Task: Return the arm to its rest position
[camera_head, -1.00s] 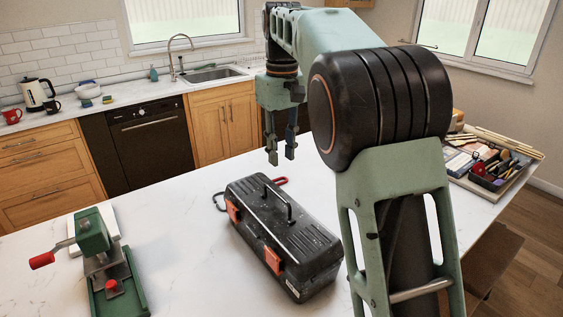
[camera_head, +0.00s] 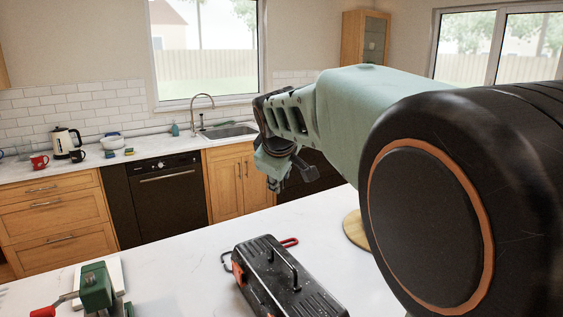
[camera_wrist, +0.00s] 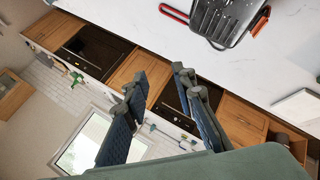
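My gripper (camera_head: 290,180) hangs at the end of my raised arm, above the white worktop's far edge in the head view. It is tilted, and no object shows in it. In the wrist view its two fingers (camera_wrist: 160,76) stand apart with nothing between them. My arm's large black joint fills the right of the head view and hides much of the worktop there.
A black toolbox (camera_head: 285,285) with orange latches lies on the white worktop (camera_head: 190,262), clear of my gripper. A green vise-like tool (camera_head: 96,286) stands at the lower left. A round wooden board (camera_head: 356,229) is partly hidden behind my arm. Cabinets and a sink (camera_head: 228,131) line the back.

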